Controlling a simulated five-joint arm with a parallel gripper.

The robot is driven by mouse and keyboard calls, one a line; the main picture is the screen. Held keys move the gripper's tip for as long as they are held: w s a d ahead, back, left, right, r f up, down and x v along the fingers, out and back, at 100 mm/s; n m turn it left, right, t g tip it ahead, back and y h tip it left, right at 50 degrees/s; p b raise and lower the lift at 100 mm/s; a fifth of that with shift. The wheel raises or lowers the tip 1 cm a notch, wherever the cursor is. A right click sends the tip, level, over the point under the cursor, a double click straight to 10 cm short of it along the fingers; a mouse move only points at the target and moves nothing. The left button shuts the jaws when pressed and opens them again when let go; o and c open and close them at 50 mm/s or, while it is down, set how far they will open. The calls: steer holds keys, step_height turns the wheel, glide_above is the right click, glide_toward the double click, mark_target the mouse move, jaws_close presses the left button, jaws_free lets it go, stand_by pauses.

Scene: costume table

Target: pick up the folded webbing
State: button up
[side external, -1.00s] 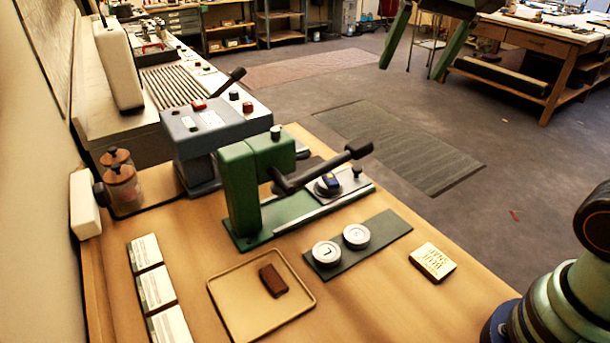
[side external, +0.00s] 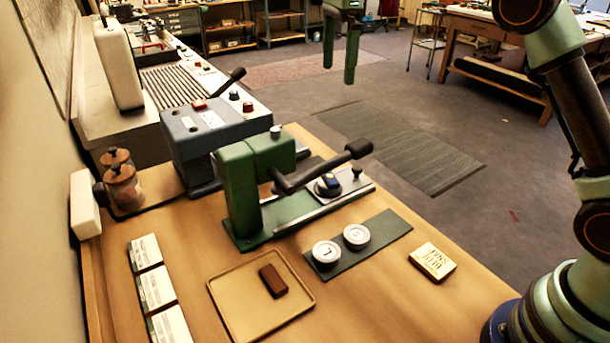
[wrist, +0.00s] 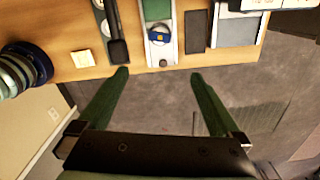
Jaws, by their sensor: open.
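A small dark blue bundle with a yellow mark (side external: 327,184), which looks like the folded webbing, lies on the pale plate (side external: 345,192) of the green press, by its black lever. The bundle also shows in the wrist view (wrist: 158,34), on the plate beyond my fingertips and roughly centred between them. My gripper (side external: 339,72) is open and empty, high above the floor past the table's edge. In the wrist view my gripper's two green fingers (wrist: 160,75) are wide apart, with nothing between them.
The press lever (side external: 345,158) reaches across beside the bundle. A dark mat (side external: 385,235) with two round tins, a small yellow box (side external: 432,262) and a shallow tray (side external: 235,315) with a brown block lie nearer. A grey machine (side external: 190,140) stands behind the press. The air beyond the table is clear.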

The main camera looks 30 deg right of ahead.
mark_target(330, 176)
steer(key=shift+m, duration=0.5)
steer(key=f, duration=2.6)
steer(key=shift+w+f, duration=0.2)
steer(key=shift+w, duration=0.05)
steer(key=c, duration=1.3)
steer(key=shift+r, duration=0.2)
